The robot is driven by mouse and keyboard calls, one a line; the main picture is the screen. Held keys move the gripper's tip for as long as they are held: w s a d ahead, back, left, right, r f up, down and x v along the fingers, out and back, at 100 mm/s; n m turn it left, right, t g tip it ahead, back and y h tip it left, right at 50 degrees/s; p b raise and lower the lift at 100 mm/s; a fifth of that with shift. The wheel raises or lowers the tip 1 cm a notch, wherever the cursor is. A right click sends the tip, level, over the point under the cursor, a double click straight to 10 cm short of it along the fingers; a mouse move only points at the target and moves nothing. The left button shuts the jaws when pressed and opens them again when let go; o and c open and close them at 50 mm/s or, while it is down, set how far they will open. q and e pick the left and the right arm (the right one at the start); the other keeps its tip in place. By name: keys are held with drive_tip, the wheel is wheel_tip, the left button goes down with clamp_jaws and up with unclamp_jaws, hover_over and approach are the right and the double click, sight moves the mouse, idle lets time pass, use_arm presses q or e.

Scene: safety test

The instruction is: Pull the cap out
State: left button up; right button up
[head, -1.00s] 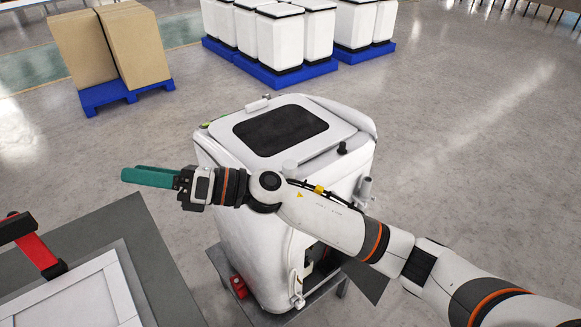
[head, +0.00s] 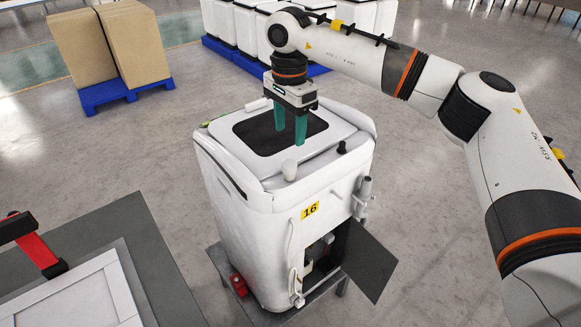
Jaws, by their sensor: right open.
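A white machine (head: 240,222) marked 16 stands in the middle of the head view. I cannot tell for certain which is the cap. My right gripper (head: 290,138) points down over the dark panel (head: 262,132), with its green fingers apart and nothing between them. Its tips appear just behind the white piece, apart from it; their height is hard to tell. My left gripper is out of view.
A dark door (head: 369,262) hangs open at the machine's lower front right. A grey table (head: 150,262) with a red and black part (head: 38,249) is at the left. Boxes on a blue pallet (head: 108,95) stand behind. The floor at right is clear.

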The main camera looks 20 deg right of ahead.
sight(289, 162)
drive_tip(key=shift+f, duration=0.15)
drive_tip(key=shift+a+f+b, duration=0.1)
drive_tip(key=shift+f+b, duration=2.8)
drive_tip(key=shift+f, duration=1.5)
clamp_jaws()
drive_tip(key=shift+r, duration=0.15)
drive_tip(key=shift+r+p, duration=1.75)
drive_tip(key=shift+r, duration=1.15)
